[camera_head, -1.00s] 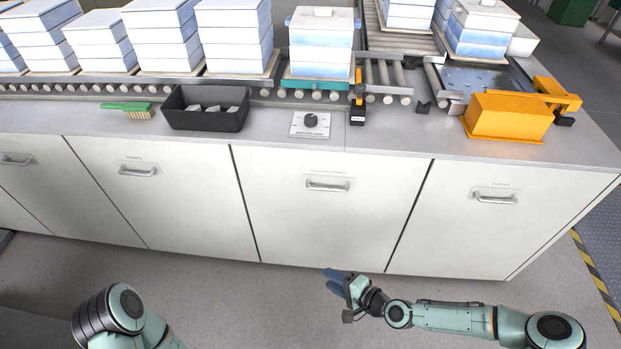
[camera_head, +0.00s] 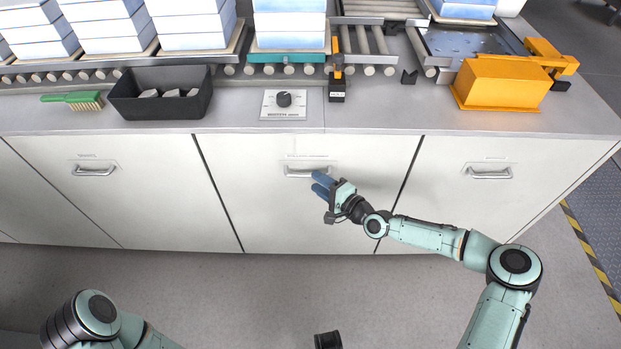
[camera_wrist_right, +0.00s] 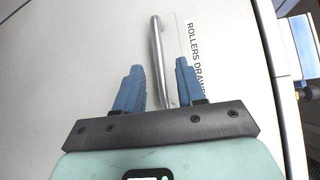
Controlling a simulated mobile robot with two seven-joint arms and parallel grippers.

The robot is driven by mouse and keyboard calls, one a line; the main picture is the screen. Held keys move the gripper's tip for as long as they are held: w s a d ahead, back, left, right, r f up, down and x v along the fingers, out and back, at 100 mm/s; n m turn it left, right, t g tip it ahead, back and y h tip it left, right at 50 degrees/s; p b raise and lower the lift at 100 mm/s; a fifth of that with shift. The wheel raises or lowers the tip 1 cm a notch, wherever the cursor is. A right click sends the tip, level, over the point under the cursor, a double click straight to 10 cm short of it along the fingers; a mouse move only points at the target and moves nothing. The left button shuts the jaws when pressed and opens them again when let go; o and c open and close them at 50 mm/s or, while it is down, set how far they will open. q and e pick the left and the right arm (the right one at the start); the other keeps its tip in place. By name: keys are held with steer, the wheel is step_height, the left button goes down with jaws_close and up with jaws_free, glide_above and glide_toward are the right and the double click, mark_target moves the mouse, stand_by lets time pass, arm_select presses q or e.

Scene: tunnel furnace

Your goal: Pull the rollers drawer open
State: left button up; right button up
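The rollers drawer (camera_head: 265,213) is a white front in the middle of the cabinet and is closed. Its metal bar handle (camera_head: 298,172) is near the top edge. In the right wrist view the handle (camera_wrist_right: 157,50) runs between my right gripper's two blue fingers, beside a label reading "ROLLERS DRAW…", partly hidden by a finger. My right gripper (camera_head: 321,184) is open at the handle, its fingers apart on either side. Whether the fingers reach around the bar in depth is hard to tell. My left arm shows at the lower left; its gripper is out of view.
Other closed fronts with handles flank it: one on the left (camera_head: 95,170) and one on the right (camera_head: 489,173). On the counter are a black bin (camera_head: 160,106), a green brush (camera_head: 70,98), a knob panel (camera_head: 284,104) and a yellow box (camera_head: 500,87). The floor before the cabinet is clear.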

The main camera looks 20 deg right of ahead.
arm_select(q)
steer(key=shift+w+a+f, duration=0.2)
steer(key=shift+w+f, duration=0.1)
steer(key=shift+w, duration=0.15)
arm_select(e)
steer(key=shift+x, duration=1.95)
jaws_close()
